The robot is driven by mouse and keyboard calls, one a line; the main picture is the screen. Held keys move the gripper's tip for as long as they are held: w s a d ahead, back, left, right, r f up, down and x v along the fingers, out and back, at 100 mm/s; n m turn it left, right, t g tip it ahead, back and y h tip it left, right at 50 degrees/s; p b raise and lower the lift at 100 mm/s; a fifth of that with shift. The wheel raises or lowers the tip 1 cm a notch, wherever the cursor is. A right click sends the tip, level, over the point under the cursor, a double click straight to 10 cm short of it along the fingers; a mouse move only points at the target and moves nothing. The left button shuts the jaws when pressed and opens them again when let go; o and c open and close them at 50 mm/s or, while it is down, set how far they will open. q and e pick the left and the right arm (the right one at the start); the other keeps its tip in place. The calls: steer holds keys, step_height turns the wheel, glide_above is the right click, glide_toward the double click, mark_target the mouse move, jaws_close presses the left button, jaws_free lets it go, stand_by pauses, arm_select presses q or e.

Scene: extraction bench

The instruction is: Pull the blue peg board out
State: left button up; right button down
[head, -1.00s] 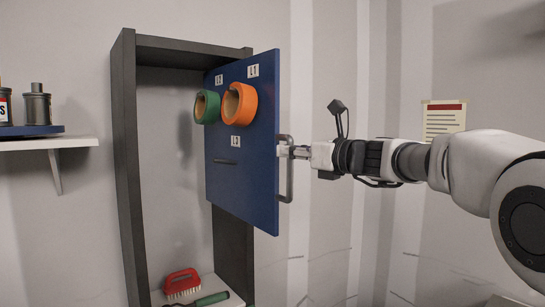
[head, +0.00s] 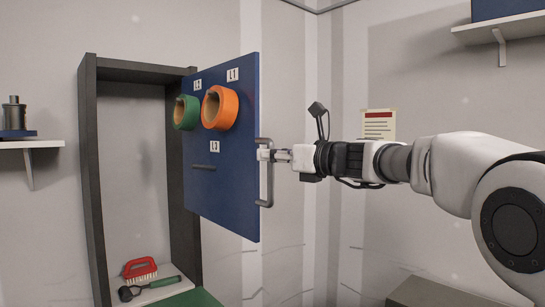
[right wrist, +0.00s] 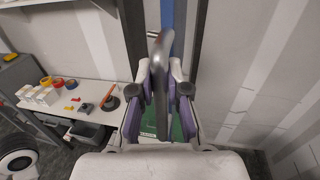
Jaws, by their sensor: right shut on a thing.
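The blue peg board (head: 225,175) stands upright and angled out from the dark grey frame (head: 92,170). A green tape roll (head: 180,113) and an orange tape roll (head: 222,108) hang on its face, by labels; a peg below is empty. The board's grey handle (head: 268,190) is on its right edge. My right gripper (head: 272,155) is shut on this handle. In the right wrist view the handle (right wrist: 160,80) runs between the two fingers, with the board's blue edge (right wrist: 180,22) behind it. My left gripper is not in view.
A red brush (head: 140,268) and a green-handled tool (head: 150,287) lie on a ledge at the frame's bottom. Wall shelves stand at left (head: 30,144) and upper right (head: 500,27). The right wrist view shows a white bench (right wrist: 75,100) with tape rolls and tools.

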steer(key=shift+f, duration=0.35)
steer(key=c, duration=1.5)
jaws_free()
steer(key=o, duration=0.4)
steer(key=shift+c, duration=0.2)
steer(key=shift+s+d+r, duration=0.15)
steer(key=shift+r, duration=0.05)
steer(key=shift+s+d, duration=0.1)
steer(key=v, duration=1.1)
steer(key=shift+s+d, duration=0.25)
steer(key=shift+d, duration=0.05)
steer(key=shift+w+a+f, duration=0.1)
